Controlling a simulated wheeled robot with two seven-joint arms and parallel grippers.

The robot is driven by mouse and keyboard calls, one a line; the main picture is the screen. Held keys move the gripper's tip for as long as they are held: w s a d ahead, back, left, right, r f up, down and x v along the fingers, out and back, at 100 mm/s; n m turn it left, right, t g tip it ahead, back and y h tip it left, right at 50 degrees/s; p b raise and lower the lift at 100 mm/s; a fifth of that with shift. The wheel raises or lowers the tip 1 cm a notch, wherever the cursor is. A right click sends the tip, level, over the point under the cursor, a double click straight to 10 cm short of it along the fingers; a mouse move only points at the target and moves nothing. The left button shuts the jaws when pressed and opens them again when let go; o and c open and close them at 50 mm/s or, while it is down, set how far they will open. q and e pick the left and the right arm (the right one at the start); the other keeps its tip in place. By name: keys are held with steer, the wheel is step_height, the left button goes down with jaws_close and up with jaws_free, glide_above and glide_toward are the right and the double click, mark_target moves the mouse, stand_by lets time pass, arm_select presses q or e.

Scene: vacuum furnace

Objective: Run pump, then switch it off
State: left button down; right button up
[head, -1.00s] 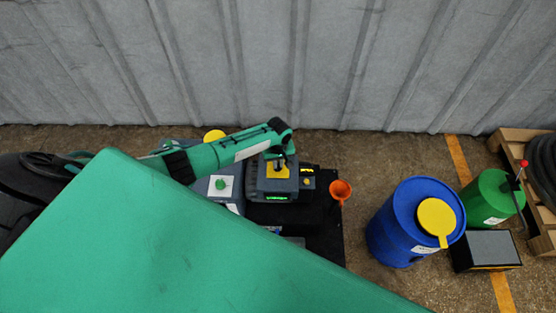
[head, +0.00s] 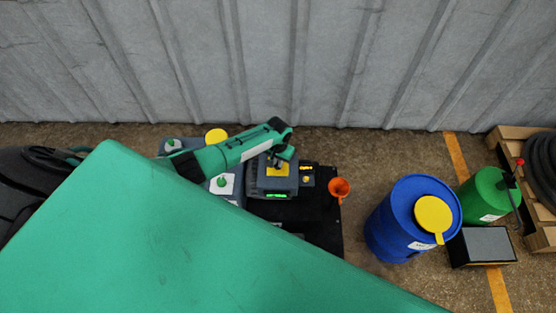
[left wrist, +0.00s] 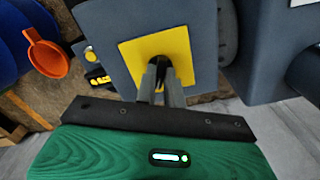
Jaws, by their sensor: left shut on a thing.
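The pump unit is a dark grey box (head: 258,186) with a yellow plate (head: 270,171) on top and a lit green display on its front. My left gripper (head: 280,157) is over the yellow plate. In the left wrist view, its fingers (left wrist: 160,88) are closed together on a small black switch knob (left wrist: 160,65) in the middle of the yellow plate (left wrist: 140,58). The fingers hide most of the knob, so I cannot tell its position. A small box with a yellow readout (head: 307,168) sits beside the pump. My right gripper is not in view.
An orange funnel (head: 339,187) stands right of the pump. Further right are a blue drum (head: 395,225) with a yellow lid, a green canister (head: 488,195) and a pallet (head: 540,240). A corrugated wall (head: 300,60) closes the back. My own green body covers the lower left.

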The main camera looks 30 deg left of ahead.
arm_select(q)
steer(key=shift+m, duration=0.5)
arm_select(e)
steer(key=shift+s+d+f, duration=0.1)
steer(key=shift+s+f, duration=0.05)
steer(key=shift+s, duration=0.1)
arm_select(q)
steer(key=c, duration=1.5)
jaws_free()
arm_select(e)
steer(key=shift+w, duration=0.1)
arm_select(q)
steer(key=shift+r, duration=0.3)
step_height(320, 180, up, 2)
steer(key=shift+r+p, duration=0.1)
steer(key=shift+p, duration=0.4)
step_height(320, 180, up, 11)
steer(key=p, duration=0.1)
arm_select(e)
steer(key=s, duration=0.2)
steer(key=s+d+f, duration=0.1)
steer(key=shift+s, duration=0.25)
